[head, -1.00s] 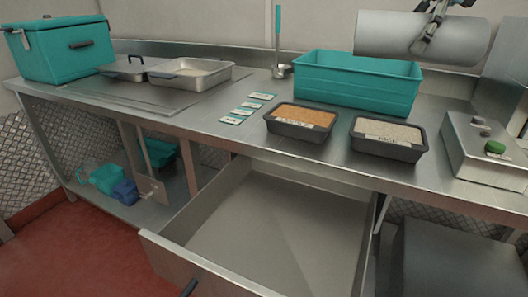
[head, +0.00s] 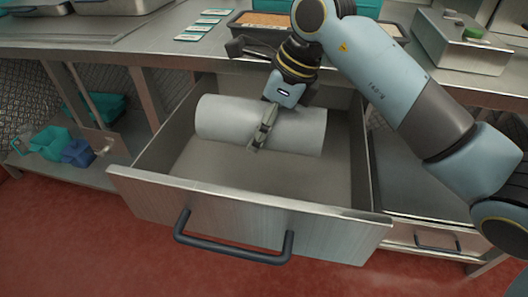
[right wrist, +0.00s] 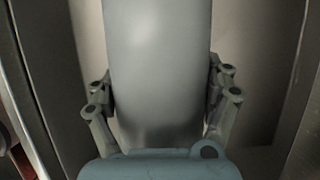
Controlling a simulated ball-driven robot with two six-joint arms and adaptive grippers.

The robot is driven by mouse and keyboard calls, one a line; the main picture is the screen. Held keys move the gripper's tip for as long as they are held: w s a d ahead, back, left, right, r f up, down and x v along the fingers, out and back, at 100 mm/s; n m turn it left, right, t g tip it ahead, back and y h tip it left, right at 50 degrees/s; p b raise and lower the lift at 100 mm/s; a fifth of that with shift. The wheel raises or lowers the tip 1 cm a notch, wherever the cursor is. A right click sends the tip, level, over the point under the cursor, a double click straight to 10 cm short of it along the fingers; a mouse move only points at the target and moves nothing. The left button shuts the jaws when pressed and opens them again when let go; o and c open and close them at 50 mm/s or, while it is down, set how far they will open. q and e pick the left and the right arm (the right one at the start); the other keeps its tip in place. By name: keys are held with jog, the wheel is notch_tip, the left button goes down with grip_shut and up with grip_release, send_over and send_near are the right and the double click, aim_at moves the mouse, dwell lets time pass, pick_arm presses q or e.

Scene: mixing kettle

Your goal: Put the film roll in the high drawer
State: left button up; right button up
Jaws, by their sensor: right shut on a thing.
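The film roll (head: 220,118), a pale grey cylinder, lies sideways within the open high drawer (head: 230,210), near its back. My right gripper (head: 262,138) reaches down from above and is shut on the roll around its middle. In the right wrist view the film roll (right wrist: 157,65) fills the space between the two fingers of the gripper (right wrist: 160,105), one on each side. Whether the roll touches the drawer floor I cannot tell. My left gripper is not in view.
The steel counter (head: 150,45) runs behind and above the drawer, with a black-rimmed tray (head: 262,20), several cards (head: 205,24) and a control box (head: 460,42) on it. A closed lower drawer handle (head: 437,243) is at the right. Red floor is clear in front.

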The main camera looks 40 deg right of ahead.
notch_tip(320, 180, down, 3)
jog(key=shift+f, duration=0.1)
jog(key=shift+f+b, duration=0.45)
jog(key=shift+f, duration=1.25)
jog(key=shift+f, duration=0.1)
jog(key=o, duration=1.6)
jog(key=shift+d+r, duration=0.15)
jog(key=shift+r, duration=0.2)
jog(key=p+v, duration=0.2)
jog(key=v, duration=0.9)
jog(key=shift+s+d+r, duration=0.1)
jog(key=shift+s+r, duration=0.05)
